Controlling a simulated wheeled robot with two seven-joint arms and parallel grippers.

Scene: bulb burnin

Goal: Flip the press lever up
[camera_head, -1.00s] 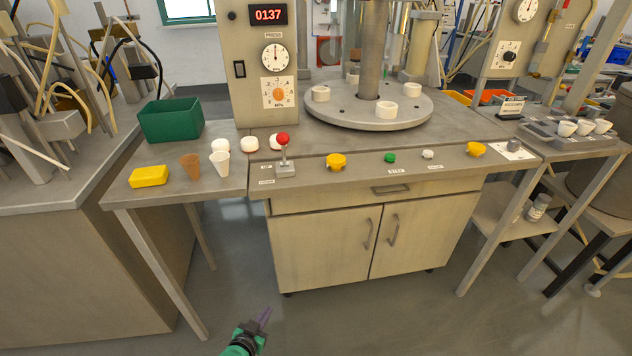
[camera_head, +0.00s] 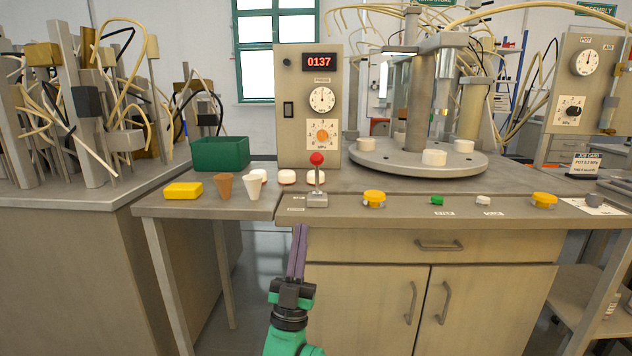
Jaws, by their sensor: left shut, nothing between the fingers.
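The press lever (camera_head: 317,178) has a red ball knob on a short metal stem above a grey base, near the front edge of the bench. Its stem stands about upright in this view. My left gripper (camera_head: 300,229) has its purple fingers shut with nothing between them. The fingers point up, and their tips show just below and left of the lever base, apart from the knob. My right gripper is not in view.
The bench's front edge (camera_head: 420,199) carries yellow knobs (camera_head: 374,198) and a green button (camera_head: 436,201) to the lever's right. Left are white cups (camera_head: 252,188), a brown cup (camera_head: 223,186), a yellow block (camera_head: 183,190) and a green bin (camera_head: 220,154). The press panel (camera_head: 295,80) rises behind.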

